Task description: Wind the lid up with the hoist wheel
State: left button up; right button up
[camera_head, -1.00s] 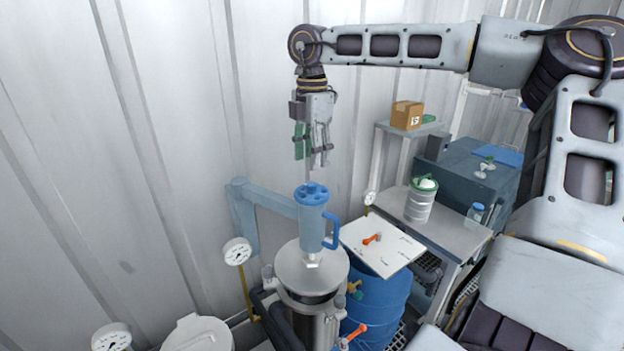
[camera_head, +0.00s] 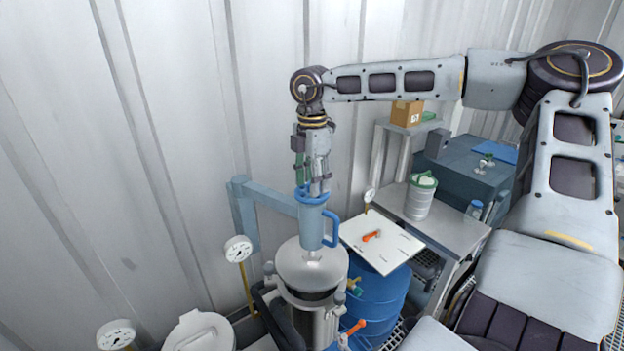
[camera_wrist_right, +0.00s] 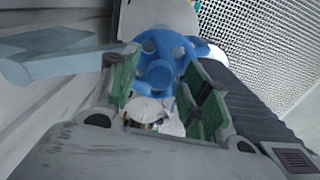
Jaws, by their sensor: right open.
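The blue hoist wheel (camera_head: 312,197) sits on top of a light-blue hoist body (camera_head: 310,224) with a side handle loop, carried by a blue arm (camera_head: 262,199). Below it is the round steel lid (camera_head: 311,264) on the steel vessel (camera_head: 305,310); the view does not show clearly whether they are apart. My right gripper (camera_head: 313,190) points down, open, with its fingertips at the wheel's top. In the right wrist view the wheel (camera_wrist_right: 160,62) lies between the green finger pads of the gripper (camera_wrist_right: 165,90). My left gripper is not in view.
A white board (camera_head: 382,243) with an orange-handled item lies on a blue drum (camera_head: 378,293) to the right. A side table (camera_head: 440,229) holds a green-lidded jar (camera_head: 420,196). Gauges (camera_head: 238,249) stand at the left, near the corrugated wall.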

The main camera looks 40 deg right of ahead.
grip_shut()
jog(key=shift+n+b, duration=0.6)
jog(key=shift+b, duration=0.05)
jog(key=shift+n+b, duration=0.45)
jog(key=shift+n, duration=0.25)
grip_release()
